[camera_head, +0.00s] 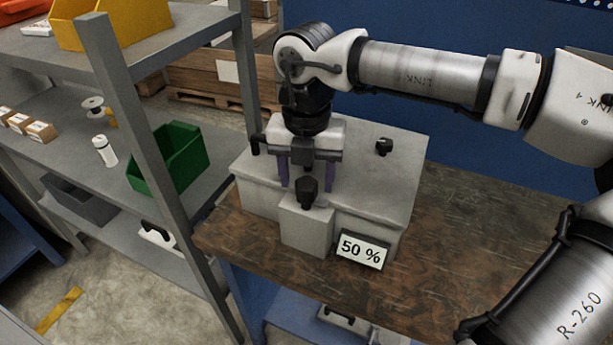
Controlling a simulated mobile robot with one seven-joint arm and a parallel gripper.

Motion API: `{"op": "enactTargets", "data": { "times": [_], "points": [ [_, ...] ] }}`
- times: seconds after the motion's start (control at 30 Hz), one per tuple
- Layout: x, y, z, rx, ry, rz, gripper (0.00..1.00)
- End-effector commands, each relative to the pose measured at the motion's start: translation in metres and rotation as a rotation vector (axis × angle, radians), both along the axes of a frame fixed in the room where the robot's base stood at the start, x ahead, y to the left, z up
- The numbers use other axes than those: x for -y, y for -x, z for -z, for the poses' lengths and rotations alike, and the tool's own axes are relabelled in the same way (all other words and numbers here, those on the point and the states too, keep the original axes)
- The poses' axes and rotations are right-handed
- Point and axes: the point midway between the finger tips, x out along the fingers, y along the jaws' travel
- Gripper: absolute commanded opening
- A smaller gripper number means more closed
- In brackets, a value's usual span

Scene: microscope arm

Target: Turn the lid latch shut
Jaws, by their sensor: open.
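A pale grey box-like unit (405,185) stands on the wooden bench. A black knob-like piece (307,192) sits at its front, above a lower front block; it looks like the lid latch, but its turn position is hard to read. My gripper (308,180) points down over the front of the unit. Its two purplish fingers are apart, one on each side of the black piece in this view. I cannot tell whether they touch it. My wrist hides part of the unit's top and back.
A second small black knob (384,147) stands on the unit's top at right. A "50 %" sign (362,251) leans at the front. The bench (470,225) is clear to the right. A grey shelf rack with a green bin (170,158) stands close at left.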

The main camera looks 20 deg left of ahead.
Motion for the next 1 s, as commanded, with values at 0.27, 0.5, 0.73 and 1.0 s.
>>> {"op": "enactTargets", "data": {
  "times": [0.27,0.5,0.73,1.0],
  "points": [
    [0.000,0.001,0.016,-0.001,0.000,-0.001,0.57],
    [0.000,0.000,0.016,0.000,-0.001,-0.001,0.53],
    [0.000,0.000,0.016,0.000,-0.001,-0.001,0.23],
    [0.000,0.000,0.016,0.000,-0.001,-0.010,0.12]
  ]
}}
